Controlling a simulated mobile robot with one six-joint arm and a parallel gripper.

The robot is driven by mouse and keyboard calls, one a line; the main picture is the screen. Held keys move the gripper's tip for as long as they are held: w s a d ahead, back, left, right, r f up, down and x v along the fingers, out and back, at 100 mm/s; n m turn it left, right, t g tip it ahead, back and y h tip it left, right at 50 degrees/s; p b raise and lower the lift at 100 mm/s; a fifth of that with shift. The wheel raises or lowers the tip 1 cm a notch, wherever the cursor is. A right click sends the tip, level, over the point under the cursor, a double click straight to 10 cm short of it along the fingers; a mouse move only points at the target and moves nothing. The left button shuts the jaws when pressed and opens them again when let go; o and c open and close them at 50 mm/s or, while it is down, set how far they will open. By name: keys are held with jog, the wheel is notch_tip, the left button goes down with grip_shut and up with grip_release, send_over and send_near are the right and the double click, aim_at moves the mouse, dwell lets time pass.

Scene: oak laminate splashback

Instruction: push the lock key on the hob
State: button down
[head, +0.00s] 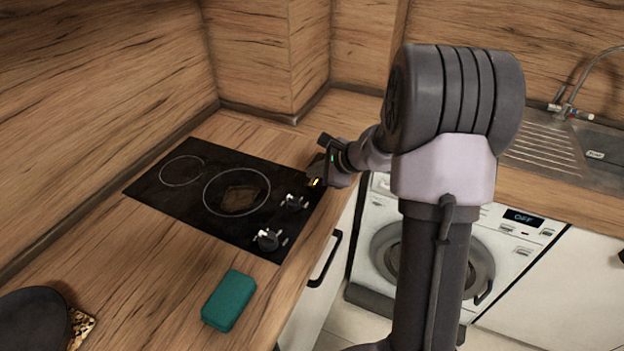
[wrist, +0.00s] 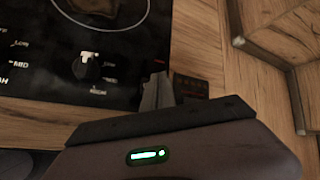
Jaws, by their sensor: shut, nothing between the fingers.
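The black hob (head: 225,217) is set in the worktop, and part of it fills the upper left of the wrist view (wrist: 40,60). My gripper (head: 318,175) is over the hob's right end in the head view. In the wrist view its fingers (wrist: 159,90) are shut and empty, at the hob's edge beside a small red mark (wrist: 158,62). I cannot make out a lock symbol; the fingers may hide the key. I cannot tell whether the fingertips touch the surface. A small yellow light (head: 316,182) shows by the gripper in the head view.
Two knobs (head: 268,239) stand on the hob's front; one shows close to my fingers in the wrist view (wrist: 88,66). A dark patch (head: 239,198) lies in the larger ring. A teal sponge (head: 229,300) and a dark pan (head: 32,318) are left on the worktop. Wooden walls stand behind.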

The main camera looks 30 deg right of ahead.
aim_at(315, 183)
notch_tip(315, 183, up, 6)
jog(key=p, duration=0.4)
jog(key=shift+f, duration=0.1)
jog(key=s+a+r+n+g, duration=0.1)
jog(key=s+a+r+n, duration=0.55)
jog(key=s+a, duration=0.3)
jog(key=s+a+r+n+g, duration=0.1)
jog(key=s+a+r+n, duration=0.6)
jog(key=a, duration=0.4)
jog(key=s+n+h, duration=0.1)
jog(key=s+n, duration=0.4)
jog(key=s, duration=0.8)
jog(key=shift+s+f+g, duration=0.35)
jog(key=shift+g, duration=0.05)
